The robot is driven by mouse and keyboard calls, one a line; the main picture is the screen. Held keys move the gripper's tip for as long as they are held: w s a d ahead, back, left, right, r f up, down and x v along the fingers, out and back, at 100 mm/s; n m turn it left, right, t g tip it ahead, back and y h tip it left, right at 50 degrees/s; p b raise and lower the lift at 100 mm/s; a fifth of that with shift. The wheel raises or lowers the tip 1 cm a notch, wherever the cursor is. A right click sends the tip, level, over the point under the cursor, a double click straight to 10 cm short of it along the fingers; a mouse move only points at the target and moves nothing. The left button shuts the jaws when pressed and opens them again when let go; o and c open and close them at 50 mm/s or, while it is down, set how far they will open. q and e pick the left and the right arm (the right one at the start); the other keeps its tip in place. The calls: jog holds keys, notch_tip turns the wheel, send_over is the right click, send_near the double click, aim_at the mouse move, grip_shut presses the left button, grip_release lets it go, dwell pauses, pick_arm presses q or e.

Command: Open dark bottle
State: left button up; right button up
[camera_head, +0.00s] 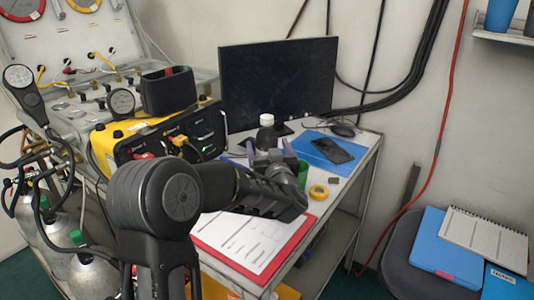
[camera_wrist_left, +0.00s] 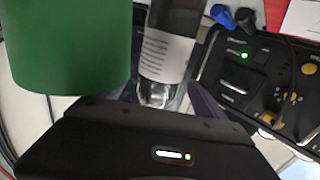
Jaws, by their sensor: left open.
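The dark bottle (camera_head: 266,136) stands upright on the desk in front of the monitor, with a white cap (camera_head: 266,120) on top. My left gripper (camera_head: 267,152) is open, with its fingers pointing toward the bottle from the near side. In the left wrist view the bottle (camera_wrist_left: 168,45), dark with a pale printed label, lies between the two spread fingers (camera_wrist_left: 165,100). I cannot tell whether a finger touches it. In the head view the gripper hides the lower part of the bottle. My right gripper is in neither view.
A green cup (camera_wrist_left: 70,45) is close beside the bottle, mostly hidden in the head view. A yellow-black unit (camera_head: 160,135) stands left, the monitor (camera_head: 277,80) behind. A phone (camera_head: 331,150), yellow tape roll (camera_head: 318,191) and red clipboard (camera_head: 250,265) lie on the desk.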

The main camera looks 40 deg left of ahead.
pick_arm(q)
jog(key=shift+w+a, duration=0.15)
jog(key=x, duration=0.5)
jog(key=shift+r+p, duration=0.1)
jog(key=shift+p, duration=0.25)
jog(key=shift+c, duration=0.3)
grip_shut()
dwell(0.8)
jog(key=shift+r, duration=0.15)
